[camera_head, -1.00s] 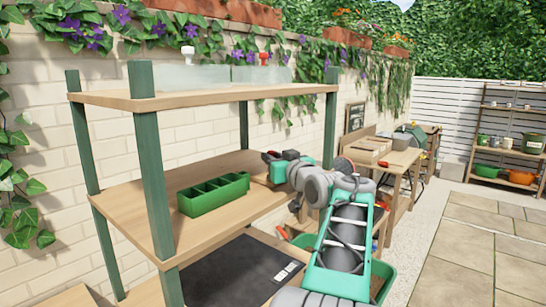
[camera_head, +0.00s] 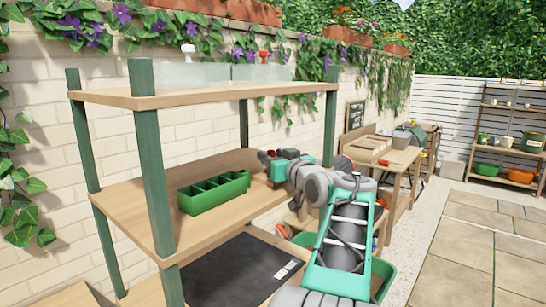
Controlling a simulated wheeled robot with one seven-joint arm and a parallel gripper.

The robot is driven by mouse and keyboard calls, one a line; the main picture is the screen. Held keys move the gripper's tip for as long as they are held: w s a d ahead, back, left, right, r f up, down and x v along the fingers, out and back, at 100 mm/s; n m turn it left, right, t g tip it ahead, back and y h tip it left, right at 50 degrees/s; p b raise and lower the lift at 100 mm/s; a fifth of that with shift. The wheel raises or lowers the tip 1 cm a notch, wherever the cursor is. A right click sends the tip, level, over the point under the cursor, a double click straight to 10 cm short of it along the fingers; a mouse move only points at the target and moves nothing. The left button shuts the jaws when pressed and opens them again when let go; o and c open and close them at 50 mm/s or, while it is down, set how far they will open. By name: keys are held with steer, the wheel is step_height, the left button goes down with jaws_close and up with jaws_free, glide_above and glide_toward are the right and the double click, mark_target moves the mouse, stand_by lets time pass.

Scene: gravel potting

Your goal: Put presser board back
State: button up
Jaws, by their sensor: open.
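I cannot pick out the presser board for sure in this view. My gripper (camera_head: 264,160) is small and side-on at the right end of the middle shelf (camera_head: 130,205), pointing left. It is open, and I see nothing held in it. A green divided tray (camera_head: 214,192) lies on that shelf to the left of my gripper, apart from it. My arm crosses the right part of the picture and hides part of the shelf's right end.
Clear bins with a white knob (camera_head: 188,52) and a red knob (camera_head: 264,57) stand on the top shelf (camera_head: 200,94). A black mat (camera_head: 225,275) lies on the lower shelf. Green posts (camera_head: 152,165) bound the shelves. A wooden table (camera_head: 400,161) stands behind my arm.

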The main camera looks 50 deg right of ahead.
steer(key=b+v, duration=0.3)
steer(key=v, duration=0.8)
steer(key=shift+s, duration=0.15)
steer(key=shift+s+a, duration=0.2)
steer(key=shift+s, duration=0.1)
